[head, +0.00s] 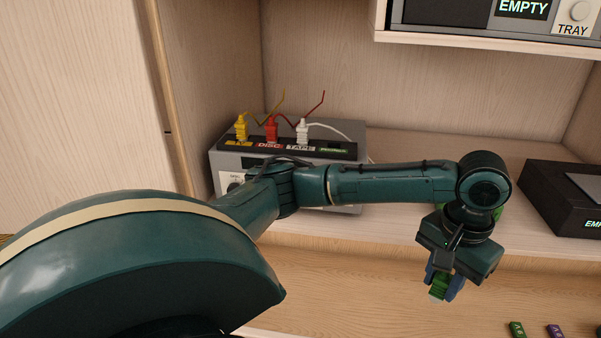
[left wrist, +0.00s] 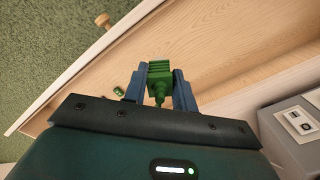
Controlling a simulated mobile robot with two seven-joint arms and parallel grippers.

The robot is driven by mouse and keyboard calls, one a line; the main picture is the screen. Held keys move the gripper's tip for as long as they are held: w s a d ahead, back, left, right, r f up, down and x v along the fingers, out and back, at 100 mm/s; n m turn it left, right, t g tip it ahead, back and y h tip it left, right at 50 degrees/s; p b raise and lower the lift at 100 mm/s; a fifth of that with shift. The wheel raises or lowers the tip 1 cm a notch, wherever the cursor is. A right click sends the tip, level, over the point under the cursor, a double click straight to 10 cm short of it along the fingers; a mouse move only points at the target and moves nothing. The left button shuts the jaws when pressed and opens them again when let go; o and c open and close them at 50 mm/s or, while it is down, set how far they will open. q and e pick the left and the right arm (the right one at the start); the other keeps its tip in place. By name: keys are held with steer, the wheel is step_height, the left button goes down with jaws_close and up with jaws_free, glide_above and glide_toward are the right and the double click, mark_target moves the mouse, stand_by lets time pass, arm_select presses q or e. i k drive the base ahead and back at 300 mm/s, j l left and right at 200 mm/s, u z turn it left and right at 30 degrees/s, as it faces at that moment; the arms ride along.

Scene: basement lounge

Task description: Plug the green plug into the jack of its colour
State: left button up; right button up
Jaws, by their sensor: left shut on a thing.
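My left gripper (head: 443,284) points down above the wooden surface at the right of the head view. Its blue fingers are shut on the green plug (head: 438,290), which also shows between the fingers in the left wrist view (left wrist: 158,76). A grey box (head: 215,165) stands at the back left with a black jack strip (head: 345,157) on top. The strip has coloured labels; the green label (head: 333,150) is at its right end, with no plug standing there. Yellow (head: 241,128), red (head: 271,128) and white (head: 302,130) plugs stand upright at the other labels. My right gripper is out of view.
My left arm crosses in front of the grey box and hides part of it. A black box (head: 560,195) stands at right. A small green item (head: 517,329) and a purple item (head: 555,330) lie at the lower right. An upper shelf (head: 480,42) overhangs at the top right.

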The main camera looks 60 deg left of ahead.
mark_target(333, 152)
steer(key=u, duration=1.9)
